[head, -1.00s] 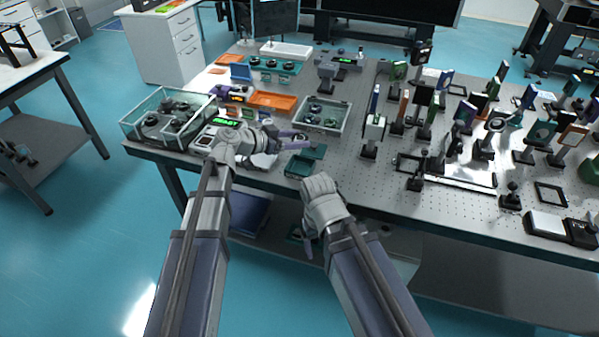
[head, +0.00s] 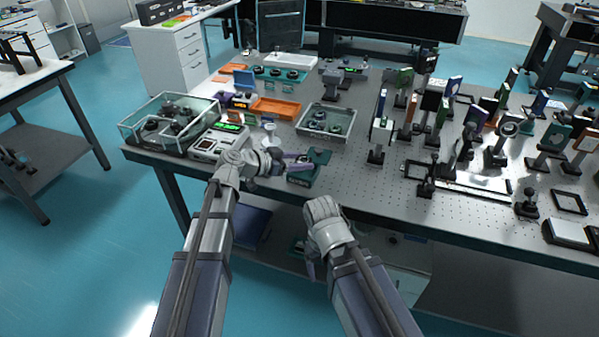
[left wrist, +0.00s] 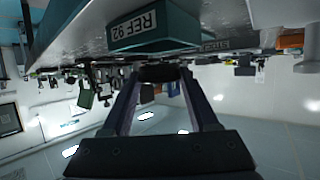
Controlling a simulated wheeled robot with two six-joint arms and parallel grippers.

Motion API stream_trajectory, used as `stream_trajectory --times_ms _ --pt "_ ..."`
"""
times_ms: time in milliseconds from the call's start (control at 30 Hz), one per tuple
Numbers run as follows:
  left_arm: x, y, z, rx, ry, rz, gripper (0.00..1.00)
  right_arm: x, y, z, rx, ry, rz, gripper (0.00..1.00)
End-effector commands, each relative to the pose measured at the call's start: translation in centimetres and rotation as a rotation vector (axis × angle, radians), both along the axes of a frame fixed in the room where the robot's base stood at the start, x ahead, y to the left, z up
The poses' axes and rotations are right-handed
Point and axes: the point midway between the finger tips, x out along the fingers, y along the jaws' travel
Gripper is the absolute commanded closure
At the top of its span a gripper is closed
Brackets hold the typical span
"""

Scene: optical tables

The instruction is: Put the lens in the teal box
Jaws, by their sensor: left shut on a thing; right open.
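The small teal box (head: 318,156) sits near the front edge of the optical table, with a part standing up at its back. In the left wrist view, its front (left wrist: 155,30) shows a label reading "REF 92". My left gripper (head: 303,163) is at the box in the head view, its fingers overlapping the box's left part. It is shut on a dark round lens (left wrist: 158,73), seen between the fingertips close to the box. Whether the lens touches the box, I cannot tell. My right gripper (head: 309,268) is open and empty, hanging low in front of the table edge.
A grey tray with round optics (head: 327,122) stands behind the teal box. A glass-walled case (head: 168,120) and a device with a green display (head: 217,141) are to the left. An orange tray (head: 276,107) lies behind. Several post-mounted optics crowd the right.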

Motion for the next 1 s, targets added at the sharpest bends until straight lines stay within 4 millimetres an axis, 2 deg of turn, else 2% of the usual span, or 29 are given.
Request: stream_trajectory --times_ms 33,200,533,1000 --pt "0.0 0.0 -1.1 0.0 0.0 0.0 1.0 0.0 0.0 -1.1 0.0 0.0 0.0 0.19" --pt "0.0 0.0 -3.1 0.0 0.0 0.0 1.0 0.0 0.0 -3.1 0.0 0.0 0.0 0.19" --pt "0.0 0.0 -3.0 0.0 0.0 0.0 1.0 0.0 0.0 -3.0 0.0 0.0 0.0 0.19" --pt "-0.2 -0.1 -4.4 0.004 0.005 -0.005 1.0 0.0 0.0 -4.3 0.0 0.0 0.0 0.19"
